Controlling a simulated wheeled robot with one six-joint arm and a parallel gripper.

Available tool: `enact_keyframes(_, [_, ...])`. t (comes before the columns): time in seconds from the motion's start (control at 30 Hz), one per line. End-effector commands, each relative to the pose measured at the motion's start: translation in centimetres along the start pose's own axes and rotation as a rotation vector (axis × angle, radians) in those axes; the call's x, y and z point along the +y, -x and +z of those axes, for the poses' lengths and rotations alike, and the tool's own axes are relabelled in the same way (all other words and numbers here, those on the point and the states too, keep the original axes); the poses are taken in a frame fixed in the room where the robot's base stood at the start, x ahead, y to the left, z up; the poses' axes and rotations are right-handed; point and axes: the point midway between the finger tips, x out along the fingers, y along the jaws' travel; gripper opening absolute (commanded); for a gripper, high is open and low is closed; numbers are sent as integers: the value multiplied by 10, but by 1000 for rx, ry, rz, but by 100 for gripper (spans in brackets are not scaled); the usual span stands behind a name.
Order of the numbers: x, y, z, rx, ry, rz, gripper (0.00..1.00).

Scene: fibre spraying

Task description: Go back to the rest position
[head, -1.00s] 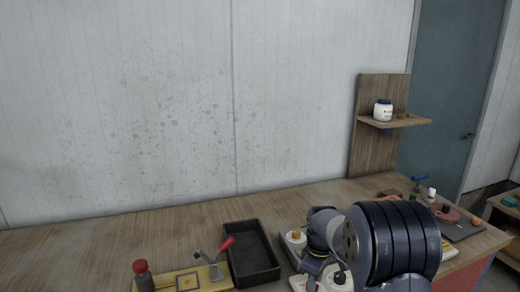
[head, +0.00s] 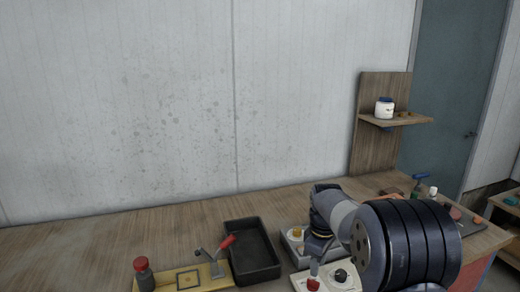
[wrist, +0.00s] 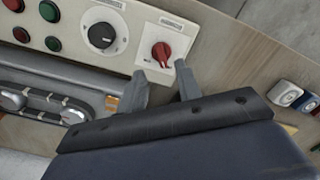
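My gripper (wrist: 160,72) is open in the wrist view, its two grey fingers apart with nothing between them. A red rotary knob (wrist: 160,53) on a white plate shows just beyond the fingertips; I cannot tell the exact gap. A black rotary knob (wrist: 103,35) is to its left. In the head view my arm reaches in from the lower right, and my gripper (head: 315,266) points down over the panel, partly hidden by the wrist. The red knob (head: 313,284) and black knob (head: 341,276) show below it.
A black tray (head: 229,262) lies left of the panel. A yellow board with a red-handled lever (head: 216,255) and a red-capped bottle (head: 144,274) stand further left. A shelf (head: 395,121) holding a white jar (head: 384,108) is at the back right. The rear left bench is clear.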

Motion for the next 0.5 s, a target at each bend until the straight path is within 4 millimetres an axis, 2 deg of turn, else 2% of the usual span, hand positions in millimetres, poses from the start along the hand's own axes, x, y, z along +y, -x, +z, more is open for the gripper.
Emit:
enact_keyframes(0.2, [0,45,0,3,0,4,33])
enact_keyframes(0.5, [-1,-19,1,-4,0,-5,33])
